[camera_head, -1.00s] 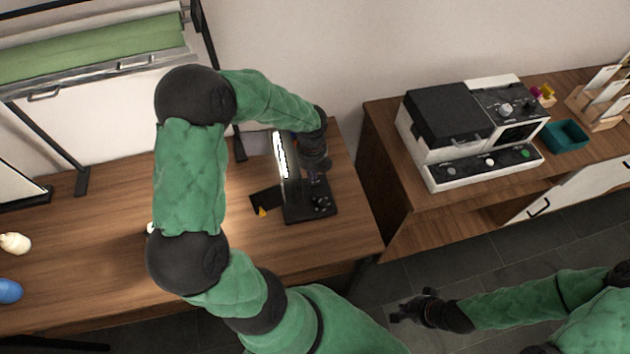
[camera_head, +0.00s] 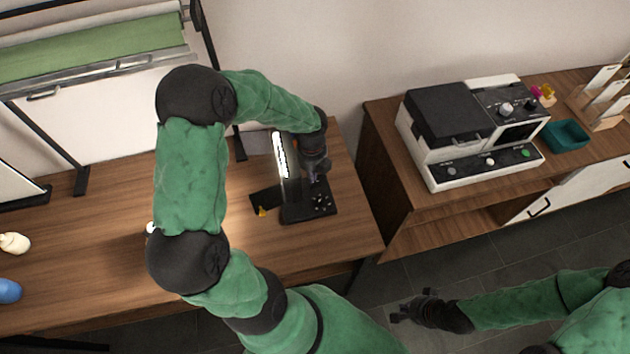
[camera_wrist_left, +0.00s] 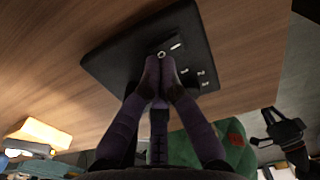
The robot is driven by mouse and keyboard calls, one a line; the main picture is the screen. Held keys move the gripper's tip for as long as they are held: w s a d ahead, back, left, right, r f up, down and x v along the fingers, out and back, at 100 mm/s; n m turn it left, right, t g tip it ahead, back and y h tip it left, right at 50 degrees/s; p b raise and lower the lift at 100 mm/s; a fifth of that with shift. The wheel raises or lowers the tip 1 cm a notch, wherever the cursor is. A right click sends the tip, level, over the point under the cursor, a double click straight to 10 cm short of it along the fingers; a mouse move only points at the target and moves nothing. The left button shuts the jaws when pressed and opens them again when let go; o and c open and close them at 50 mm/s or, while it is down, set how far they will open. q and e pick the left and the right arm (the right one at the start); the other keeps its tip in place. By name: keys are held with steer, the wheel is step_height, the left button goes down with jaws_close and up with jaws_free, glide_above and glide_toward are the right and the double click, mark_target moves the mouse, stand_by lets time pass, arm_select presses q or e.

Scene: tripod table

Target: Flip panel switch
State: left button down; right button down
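The black panel (camera_head: 296,212) is the flat base of a lamp on the wooden table, with small pale switches and marks on its right part. It also shows in the wrist view (camera_wrist_left: 120,62). My left gripper (camera_head: 314,178) hangs over the panel's back right part. In the wrist view its purple fingers (camera_wrist_left: 160,64) converge, tips together, beside a small ring-shaped control and a pale bar. Contact cannot be told. The fingertips hide part of the panel. My right gripper (camera_head: 402,314) is far from the panel, over the floor, fingers spread and empty.
The lit lamp bar (camera_head: 280,155) stands beside my left gripper. A small dark item (camera_head: 265,201) lies left of the panel. A white and black machine (camera_head: 460,135) and a teal tray (camera_head: 566,135) stand on the right cabinet. The table's front middle is clear.

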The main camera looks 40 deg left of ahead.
arm_select(q)
steer(key=shift+f+b, duration=0.5)
steer(key=shift+f, duration=0.45)
stand_by(0.6)
step_height(320, 180, up, 7)
steer(key=p, duration=0.7)
stand_by(0.8)
